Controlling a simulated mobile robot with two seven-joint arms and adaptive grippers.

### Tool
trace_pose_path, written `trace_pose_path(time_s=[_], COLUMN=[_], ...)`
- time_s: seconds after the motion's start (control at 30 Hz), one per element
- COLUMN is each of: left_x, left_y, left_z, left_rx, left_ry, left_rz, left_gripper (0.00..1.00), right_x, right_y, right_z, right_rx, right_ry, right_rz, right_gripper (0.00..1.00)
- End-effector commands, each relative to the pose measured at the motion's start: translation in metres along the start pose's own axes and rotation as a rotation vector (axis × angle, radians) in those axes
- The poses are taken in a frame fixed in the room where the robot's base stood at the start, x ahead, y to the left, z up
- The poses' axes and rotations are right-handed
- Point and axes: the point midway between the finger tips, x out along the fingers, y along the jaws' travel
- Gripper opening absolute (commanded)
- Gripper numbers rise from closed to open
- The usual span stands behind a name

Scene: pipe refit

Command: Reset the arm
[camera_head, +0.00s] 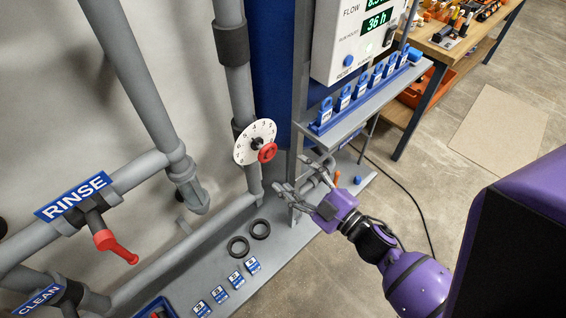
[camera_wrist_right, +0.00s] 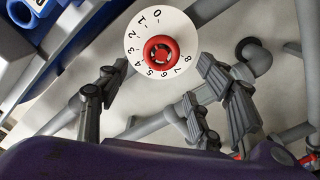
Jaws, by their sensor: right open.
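My right arm comes in from the lower right in the head view, with its purple wrist and grey gripper (camera_head: 303,183) beside the grey post. The right gripper is open and empty; its spread fingers also show in the right wrist view (camera_wrist_right: 150,105). A white numbered dial (camera_head: 247,137) with a red knob (camera_head: 267,152) is on the vertical pipe, to the upper left of the gripper. In the right wrist view the red knob (camera_wrist_right: 161,54) and dial (camera_wrist_right: 136,36) lie beyond the fingers, apart from them. My left gripper is not in view.
A grey shelf (camera_head: 362,108) with blue tags stands above the gripper, under a white flow panel (camera_head: 340,58). Two black rings (camera_head: 238,247) and several small blue-white blocks (camera_head: 236,279) lie on the lower ledge. A red-handled valve (camera_head: 113,246) hangs by the RINSE sign (camera_head: 75,196).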

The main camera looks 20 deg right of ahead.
Motion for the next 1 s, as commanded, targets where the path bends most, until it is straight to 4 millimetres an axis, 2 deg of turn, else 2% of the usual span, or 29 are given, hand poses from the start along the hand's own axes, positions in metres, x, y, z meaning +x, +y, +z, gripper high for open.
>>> trace_pose_path(time_s=[0.2, 0.73, 0.83, 0.93, 1.0], left_x=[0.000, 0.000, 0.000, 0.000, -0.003], left_y=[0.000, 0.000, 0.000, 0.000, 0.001], left_z=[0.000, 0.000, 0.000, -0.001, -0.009], left_rx=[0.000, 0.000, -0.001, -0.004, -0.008], left_ry=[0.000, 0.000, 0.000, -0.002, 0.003], left_rz=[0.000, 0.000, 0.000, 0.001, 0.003], left_gripper=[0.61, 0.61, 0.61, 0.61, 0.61], right_x=[-0.016, -0.016, -0.016, -0.018, -0.038], right_y=[0.000, 0.000, 0.002, 0.001, -0.011], right_z=[0.000, 0.001, 0.011, 0.031, 0.048], right_rx=[0.000, -0.001, 0.008, 0.076, 0.183], right_ry=[0.000, -0.002, -0.045, -0.150, -0.283], right_rz=[0.000, 0.001, 0.008, 0.028, 0.038], right_gripper=[0.60, 0.60, 0.60, 0.60, 0.60])
